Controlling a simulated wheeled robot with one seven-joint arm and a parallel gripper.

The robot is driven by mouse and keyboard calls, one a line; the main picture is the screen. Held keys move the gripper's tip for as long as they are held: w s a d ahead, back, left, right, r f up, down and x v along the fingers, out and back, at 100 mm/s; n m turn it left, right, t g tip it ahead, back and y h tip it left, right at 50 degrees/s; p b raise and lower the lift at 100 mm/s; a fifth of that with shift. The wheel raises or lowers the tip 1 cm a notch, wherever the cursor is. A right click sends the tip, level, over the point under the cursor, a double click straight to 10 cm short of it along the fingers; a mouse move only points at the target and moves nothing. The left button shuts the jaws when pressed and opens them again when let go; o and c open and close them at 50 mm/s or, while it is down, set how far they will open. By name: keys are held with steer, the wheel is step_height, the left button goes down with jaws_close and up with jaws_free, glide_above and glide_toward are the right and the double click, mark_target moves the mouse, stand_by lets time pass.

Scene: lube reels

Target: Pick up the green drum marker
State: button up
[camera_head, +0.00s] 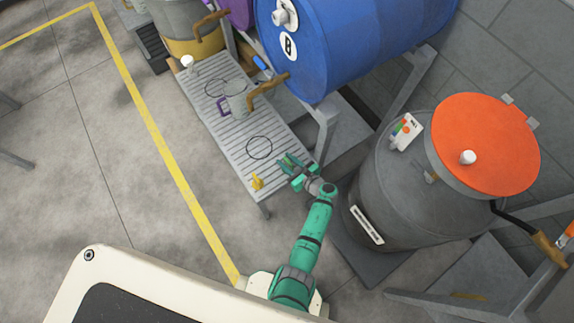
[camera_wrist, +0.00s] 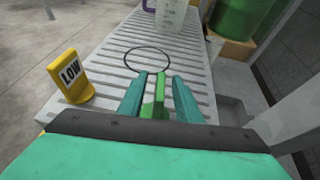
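My gripper (camera_head: 297,167) is low over the near end of the slatted bench. In the wrist view a bright green upright piece (camera_wrist: 154,98), which looks like the green drum marker, stands between my two teal fingers.
The grey slatted bench (camera_head: 212,112) has a yellow LOW sign (camera_wrist: 69,76) near its edge, a drawn black circle (camera_head: 259,147) and a grey jug (camera_head: 237,99). A blue drum (camera_head: 345,50) lies behind it. A grey drum with an orange lid (camera_head: 490,135) stands right.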

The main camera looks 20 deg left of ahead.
steer(key=shift+x, duration=1.45)
jaws_close()
steer(key=shift+r, duration=0.15)
